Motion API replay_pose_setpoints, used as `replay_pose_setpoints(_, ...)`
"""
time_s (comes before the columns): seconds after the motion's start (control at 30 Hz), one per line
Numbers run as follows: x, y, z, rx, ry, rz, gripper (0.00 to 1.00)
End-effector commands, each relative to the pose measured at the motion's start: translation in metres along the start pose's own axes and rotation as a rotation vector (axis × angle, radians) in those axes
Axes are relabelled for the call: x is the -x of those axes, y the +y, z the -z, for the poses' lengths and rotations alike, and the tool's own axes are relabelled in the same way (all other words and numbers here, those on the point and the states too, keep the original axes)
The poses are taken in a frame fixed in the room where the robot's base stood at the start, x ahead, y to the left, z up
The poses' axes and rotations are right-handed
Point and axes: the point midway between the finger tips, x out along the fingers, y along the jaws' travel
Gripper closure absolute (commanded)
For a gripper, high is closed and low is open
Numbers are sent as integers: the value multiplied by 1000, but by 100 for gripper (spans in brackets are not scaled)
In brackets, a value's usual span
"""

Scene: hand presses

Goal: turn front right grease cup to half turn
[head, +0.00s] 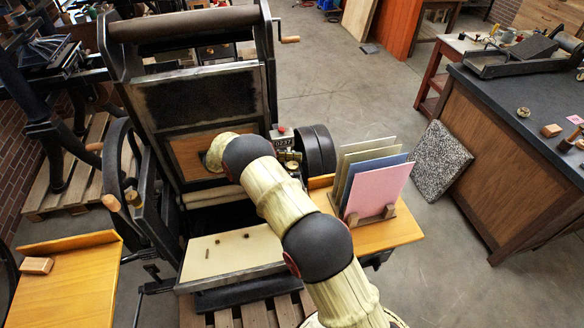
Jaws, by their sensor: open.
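The hand press (198,100) stands left of centre, a dark frame with an upright plate and a roller on top. Small brass fittings (292,166) show at its right side, beside my arm. They may include a grease cup, but they are too small and partly covered to tell which one or how it is turned. My arm reaches from the lower right up to the press. Its last visible pale part lies in front of the wooden panel (189,158). My gripper is hidden behind my own arm, so its fingers and any contact do not show.
A cream board (225,258) lies low at the press's front. A rack of coloured sheets (378,188) stands on a wooden side table (398,236) to the right. A black drum (317,150) and a small counter box (281,133) sit near the fittings. Open floor (345,105) lies beyond.

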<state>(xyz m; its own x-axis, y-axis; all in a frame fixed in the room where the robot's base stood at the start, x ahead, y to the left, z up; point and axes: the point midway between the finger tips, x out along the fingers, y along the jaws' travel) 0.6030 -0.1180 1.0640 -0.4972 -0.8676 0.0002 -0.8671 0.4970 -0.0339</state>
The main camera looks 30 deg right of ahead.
Motion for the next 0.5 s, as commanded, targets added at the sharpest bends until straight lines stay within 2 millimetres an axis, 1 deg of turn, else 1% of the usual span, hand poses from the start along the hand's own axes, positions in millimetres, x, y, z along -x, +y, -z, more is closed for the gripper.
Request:
replay_pose_setpoints(0.23,0,1,-2,0,-2,30,52)
replay_pose_setpoints(0.5,0,1,-4,1,-5,132,52)
